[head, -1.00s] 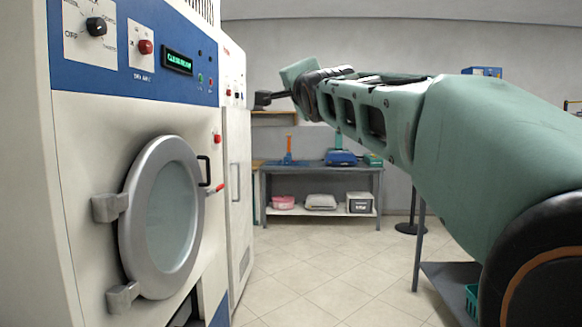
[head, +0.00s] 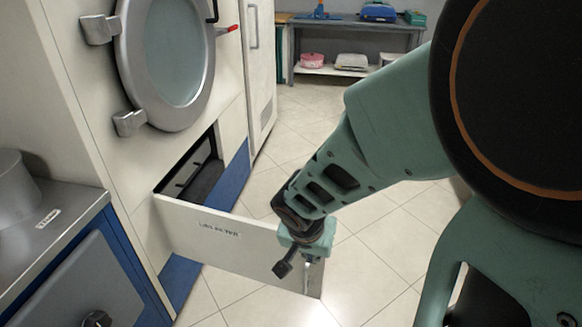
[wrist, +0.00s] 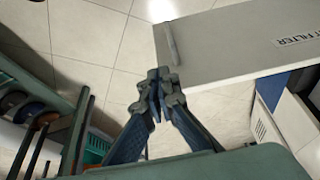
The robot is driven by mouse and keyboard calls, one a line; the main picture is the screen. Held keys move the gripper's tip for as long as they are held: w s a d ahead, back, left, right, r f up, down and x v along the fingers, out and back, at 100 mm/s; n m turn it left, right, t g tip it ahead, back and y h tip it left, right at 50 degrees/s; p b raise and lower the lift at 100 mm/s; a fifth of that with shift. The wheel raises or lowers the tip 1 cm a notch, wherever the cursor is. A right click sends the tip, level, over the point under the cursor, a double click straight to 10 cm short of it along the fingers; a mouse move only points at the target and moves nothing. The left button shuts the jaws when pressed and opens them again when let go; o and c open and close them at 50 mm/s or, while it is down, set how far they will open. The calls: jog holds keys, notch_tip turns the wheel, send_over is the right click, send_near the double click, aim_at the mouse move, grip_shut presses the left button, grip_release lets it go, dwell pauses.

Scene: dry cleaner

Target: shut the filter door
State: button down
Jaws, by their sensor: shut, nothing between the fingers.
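The filter door (head: 215,240) is a pale panel with a small label, low on the white machine. It stands swung open, out from a dark opening (head: 200,175). A slim handle (head: 307,277) is near its free end. In the wrist view the door (wrist: 240,45) fills the upper right, with "FILTER" upside down and its handle (wrist: 171,43) near the left edge. My gripper (head: 282,269) is shut and empty, overlapping the door's free end in the head view. In the wrist view my gripper's fingertips (wrist: 158,80) are just below the door's lower left corner. I cannot tell whether they touch.
A round glass loading door (head: 170,60) is above the opening. A steel-topped blue cabinet (head: 55,225) stands at the left. The tiled floor (head: 390,225) is clear to the right of the door. A green basket (wrist: 97,148) sits on a rack at the wrist view's left.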

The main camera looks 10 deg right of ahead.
jog(key=w+d+f+b, duration=0.3)
jog(key=w+f, duration=0.4)
jog(key=f, duration=0.2)
jog(key=shift+w+d, duration=0.1)
jog(key=shift+d, duration=0.05)
